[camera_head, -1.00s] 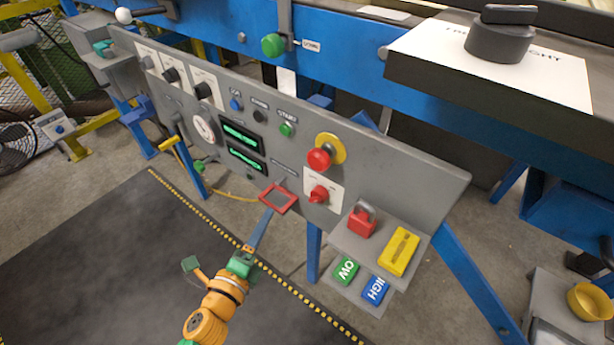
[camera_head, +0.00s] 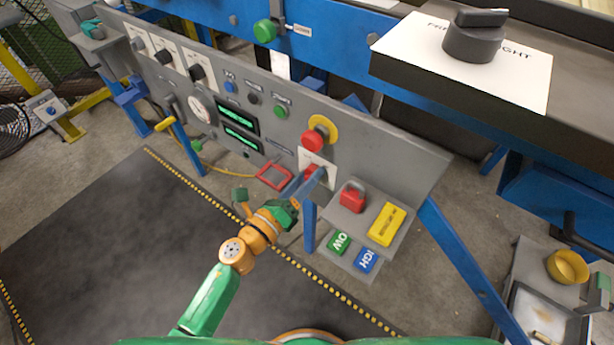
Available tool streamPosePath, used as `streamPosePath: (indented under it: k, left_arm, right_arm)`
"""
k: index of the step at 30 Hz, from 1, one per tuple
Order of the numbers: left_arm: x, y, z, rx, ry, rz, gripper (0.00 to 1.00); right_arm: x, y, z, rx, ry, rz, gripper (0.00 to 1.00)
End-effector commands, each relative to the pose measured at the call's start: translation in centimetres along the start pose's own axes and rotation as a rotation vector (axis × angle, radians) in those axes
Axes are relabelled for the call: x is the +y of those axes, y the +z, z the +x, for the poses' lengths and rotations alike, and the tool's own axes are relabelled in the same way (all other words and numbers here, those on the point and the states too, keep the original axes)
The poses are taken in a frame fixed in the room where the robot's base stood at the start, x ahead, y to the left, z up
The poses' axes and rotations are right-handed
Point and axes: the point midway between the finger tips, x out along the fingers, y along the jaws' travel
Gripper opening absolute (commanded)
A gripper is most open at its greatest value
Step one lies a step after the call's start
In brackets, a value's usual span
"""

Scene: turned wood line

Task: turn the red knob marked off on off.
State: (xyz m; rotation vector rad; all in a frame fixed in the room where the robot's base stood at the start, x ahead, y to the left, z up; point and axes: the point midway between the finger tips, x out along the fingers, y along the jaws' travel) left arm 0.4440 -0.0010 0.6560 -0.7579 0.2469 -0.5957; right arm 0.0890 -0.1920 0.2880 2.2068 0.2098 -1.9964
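The red knob (camera_head: 311,170) sits on a white plate (camera_head: 327,170) on the grey panel, below a red mushroom button with a yellow collar. The plate's marking is too small to read, and the knob is partly covered by my gripper. My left gripper (camera_head: 306,178) is at the knob, its two blue-grey fingers apart, one on either side of it in this view. I cannot tell whether the fingers touch the knob. My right gripper is not in view.
The red mushroom button (camera_head: 313,141) is close above the knob. A red padlock (camera_head: 352,198) and a yellow block (camera_head: 387,224) are on a shelf to the lower right. A red frame (camera_head: 274,176) stands out at the left. Dark floor mat (camera_head: 130,240) lies below.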

Motion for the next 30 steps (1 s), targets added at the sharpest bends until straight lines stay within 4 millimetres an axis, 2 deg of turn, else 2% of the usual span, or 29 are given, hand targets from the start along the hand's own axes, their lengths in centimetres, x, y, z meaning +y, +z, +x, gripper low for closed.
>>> streamPosePath:
  k: [1,5,6,17,30]
  left_arm:
    - [0.0,0.0,0.0,0.000,0.000,0.000,0.39]
    - [0.0,0.0,0.0,0.000,0.000,-0.001,0.04]
    - [0.0,0.0,0.0,0.000,0.000,-0.001,0.00]
    - [0.0,0.1,0.0,0.000,0.001,-0.065,0.00]
    - [0.0,0.1,0.0,-0.001,0.000,-0.431,0.00]
  right_arm:
    - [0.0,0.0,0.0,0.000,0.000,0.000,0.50]
    - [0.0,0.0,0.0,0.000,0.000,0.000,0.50]
    - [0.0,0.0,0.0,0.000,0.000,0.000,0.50]
    - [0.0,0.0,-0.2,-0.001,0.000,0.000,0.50]
    - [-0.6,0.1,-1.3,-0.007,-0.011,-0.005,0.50]
